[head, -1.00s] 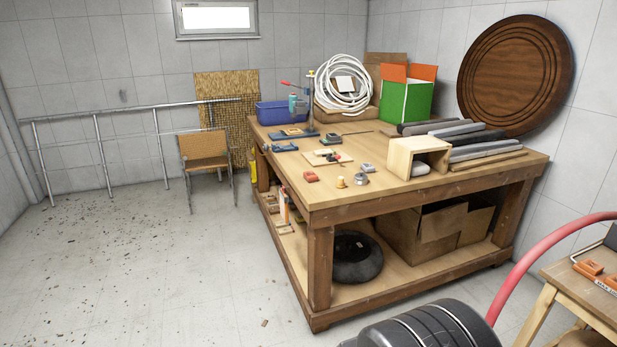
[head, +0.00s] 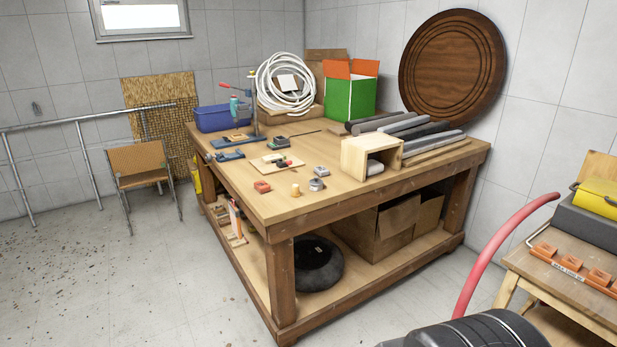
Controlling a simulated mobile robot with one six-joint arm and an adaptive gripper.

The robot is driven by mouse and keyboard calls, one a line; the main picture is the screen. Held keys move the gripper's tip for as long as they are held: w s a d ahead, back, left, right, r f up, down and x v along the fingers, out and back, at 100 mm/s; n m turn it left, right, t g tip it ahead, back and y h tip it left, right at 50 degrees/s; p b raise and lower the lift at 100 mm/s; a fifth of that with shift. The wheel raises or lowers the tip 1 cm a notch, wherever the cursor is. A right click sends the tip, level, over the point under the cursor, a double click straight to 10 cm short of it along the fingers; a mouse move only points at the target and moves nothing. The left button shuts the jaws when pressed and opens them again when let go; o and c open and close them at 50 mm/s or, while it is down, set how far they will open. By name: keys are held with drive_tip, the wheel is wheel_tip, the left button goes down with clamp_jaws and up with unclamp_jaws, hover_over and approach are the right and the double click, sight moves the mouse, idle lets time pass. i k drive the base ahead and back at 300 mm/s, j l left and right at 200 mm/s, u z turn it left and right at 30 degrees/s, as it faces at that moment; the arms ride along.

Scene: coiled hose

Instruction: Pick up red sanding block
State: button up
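A small red block (head: 262,187), which looks like the red sanding block, lies near the front left edge of the wooden workbench (head: 330,195) in the head view. It has free bench top around it, with a small tan knob-like piece (head: 295,190) to its right. Its fine detail is too small to make out. My gripper is not in view.
A wooden box (head: 371,155) stands to the right. A red hose (head: 500,245) arches before a side table holding orange blocks (head: 570,262).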

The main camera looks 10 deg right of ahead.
sight(262, 187)
drive_tip(key=i+j+z, duration=0.3)
drive_tip(key=i+j, duration=0.35)
drive_tip(key=i, duration=0.25)
drive_tip(key=i+j+z, duration=0.3)
drive_tip(key=i+j, duration=1.45)
drive_tip(key=j, duration=0.2)
